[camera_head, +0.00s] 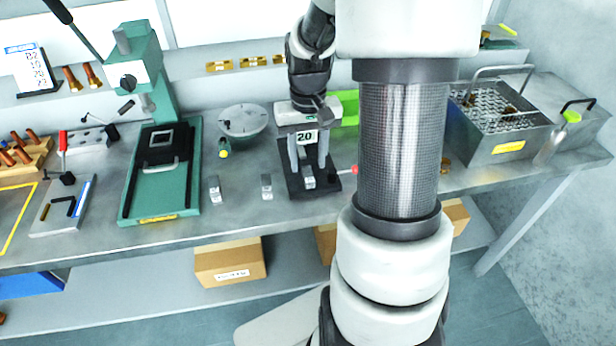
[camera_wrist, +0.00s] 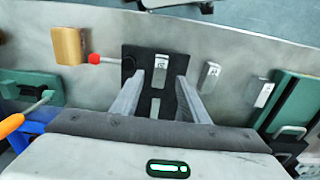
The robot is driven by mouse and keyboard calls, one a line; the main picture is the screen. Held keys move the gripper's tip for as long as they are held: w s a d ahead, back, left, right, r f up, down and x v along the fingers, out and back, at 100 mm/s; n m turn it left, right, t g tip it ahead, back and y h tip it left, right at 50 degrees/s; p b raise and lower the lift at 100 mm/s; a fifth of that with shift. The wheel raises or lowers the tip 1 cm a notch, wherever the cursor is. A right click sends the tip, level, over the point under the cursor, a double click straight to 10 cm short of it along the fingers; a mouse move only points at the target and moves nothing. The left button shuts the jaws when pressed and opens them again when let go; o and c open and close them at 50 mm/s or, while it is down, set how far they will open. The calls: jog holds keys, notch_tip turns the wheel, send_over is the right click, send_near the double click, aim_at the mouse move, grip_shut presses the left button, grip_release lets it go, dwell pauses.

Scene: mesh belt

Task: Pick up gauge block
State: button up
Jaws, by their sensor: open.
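A small silvery gauge block (camera_head: 308,179) sits on a black plate (camera_head: 298,191) near the front of the bench. It also shows in the wrist view (camera_wrist: 161,67), with a dark mark on it. My gripper (camera_head: 309,165) points down over the plate, with its two fingers apart and nothing held. In the wrist view, my gripper (camera_wrist: 160,78) has its fingertips on either side of the block, with gaps visible. I cannot tell how far above the plate they are. Two similar blocks lie to the left, one near (camera_head: 267,187) and one farther off (camera_head: 214,188).
A red-tipped handle (camera_head: 355,170) sticks out right of the plate. A green press (camera_head: 160,180) stands left, a round grey dish (camera_head: 242,121) behind. A metal basket tank (camera_head: 500,130) is at right. Bare bench lies between the blocks.

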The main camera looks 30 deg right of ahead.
aim_at(308, 174)
notch_tip(308, 174, down, 4)
jog(key=shift+r, duration=0.15)
grip_shut()
jog(key=shift+r, duration=0.1)
